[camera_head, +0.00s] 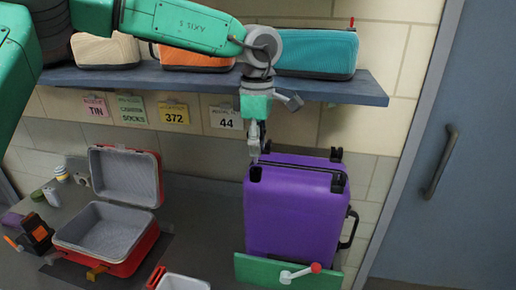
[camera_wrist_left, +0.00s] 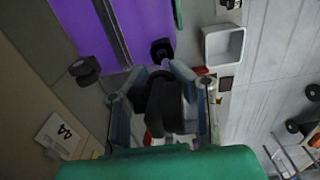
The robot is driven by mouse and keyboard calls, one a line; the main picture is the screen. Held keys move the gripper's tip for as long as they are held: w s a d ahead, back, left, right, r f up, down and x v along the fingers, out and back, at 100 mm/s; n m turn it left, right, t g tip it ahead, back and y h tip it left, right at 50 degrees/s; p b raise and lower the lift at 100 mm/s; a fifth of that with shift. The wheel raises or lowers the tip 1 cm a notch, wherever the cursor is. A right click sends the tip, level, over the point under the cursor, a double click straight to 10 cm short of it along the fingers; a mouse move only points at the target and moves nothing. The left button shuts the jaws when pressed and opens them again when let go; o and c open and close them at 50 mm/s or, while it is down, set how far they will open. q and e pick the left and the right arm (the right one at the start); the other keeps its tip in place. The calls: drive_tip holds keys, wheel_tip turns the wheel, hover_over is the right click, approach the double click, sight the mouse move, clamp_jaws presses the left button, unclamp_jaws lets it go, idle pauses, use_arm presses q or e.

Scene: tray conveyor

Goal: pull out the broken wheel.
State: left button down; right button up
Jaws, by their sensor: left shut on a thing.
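A purple suitcase (camera_head: 295,215) stands upright on the bench, wheel end up, behind a green clamp plate (camera_head: 255,268) with a red-knobbed lever. Dark wheels (camera_head: 336,155) show on its top right, and a dark corner fitting (camera_head: 255,174) at its top left. My left gripper (camera_head: 254,150) points down at that top left corner. In the left wrist view, my left gripper (camera_wrist_left: 165,112) is shut on a dark wheel (camera_wrist_left: 164,98) beside the purple suitcase (camera_wrist_left: 140,25). Whether this wheel is still attached I cannot tell. My right gripper is not in view.
A blue shelf (camera_head: 200,84) with several bags hangs over the bench, close to my left arm. An open red case (camera_head: 140,252) with grey lining stands left. A white tray (camera_head: 183,283) is at the front. A blue door (camera_head: 440,200) is right.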

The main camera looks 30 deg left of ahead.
use_arm(q)
drive_tip(key=shift+r, duration=0.25)
drive_tip(key=shift+r, duration=2)
drive_tip(key=shift+s+f, duration=0.1)
